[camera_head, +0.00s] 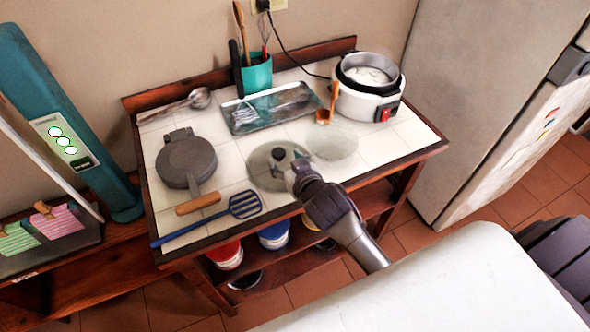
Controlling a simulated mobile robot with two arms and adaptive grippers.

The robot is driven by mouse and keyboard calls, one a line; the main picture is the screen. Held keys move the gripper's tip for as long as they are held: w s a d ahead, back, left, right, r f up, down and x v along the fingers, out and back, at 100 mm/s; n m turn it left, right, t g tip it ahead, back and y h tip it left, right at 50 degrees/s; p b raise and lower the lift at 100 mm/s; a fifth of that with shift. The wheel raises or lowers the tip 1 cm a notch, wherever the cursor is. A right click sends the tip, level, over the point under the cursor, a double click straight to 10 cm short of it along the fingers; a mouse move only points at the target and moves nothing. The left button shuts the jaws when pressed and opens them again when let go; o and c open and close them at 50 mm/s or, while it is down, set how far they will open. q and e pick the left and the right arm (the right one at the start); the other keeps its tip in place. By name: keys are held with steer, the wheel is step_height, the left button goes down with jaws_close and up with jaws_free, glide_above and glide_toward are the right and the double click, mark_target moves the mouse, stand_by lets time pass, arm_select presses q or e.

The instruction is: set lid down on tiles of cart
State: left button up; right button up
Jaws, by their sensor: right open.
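The round glass lid (262,171) with a dark knob lies on the white tiles at the front middle of the cart (225,180). It looks flat, though the gripper hides part of its right side. My right gripper (295,166) is open, reaching in from the front right, with its fingertips close to the lid's knob. I cannot tell whether they touch it. My left gripper is not in view.
A white cooker (362,100) stands at the back right, with a wooden spoon (329,108) beside it. A grey round pan (187,162), a blue spatula (243,205), a tray (241,121) and a teal utensil holder (257,75) take up other tiles. A fridge (480,80) stands right.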

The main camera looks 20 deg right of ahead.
steer(key=v, duration=0.6)
steer(key=shift+s+r+b, duration=0.2)
steer(key=shift+b, duration=0.1)
steer(key=shift+f, duration=0.1)
steer(key=s+d+f+n+g, duration=0.1)
steer(key=s+f+g, duration=0.35)
steer(key=s, duration=0.65)
steer(key=s+d+f+n+g, duration=0.1)
steer(key=s+f+g, duration=0.4)
steer(key=s, duration=0.5)
step_height(320, 180, down, 27)
steer(key=s+g, duration=0.2)
steer(key=s+d+f+g, duration=0.1)
steer(key=s+d+f, duration=0.1)
steer(key=s+f, duration=1.2)
steer(key=shift+s+d+f+b, duration=0.3)
steer(key=shift+s+f, duration=0.05)
steer(key=shift+s, duration=0.45)
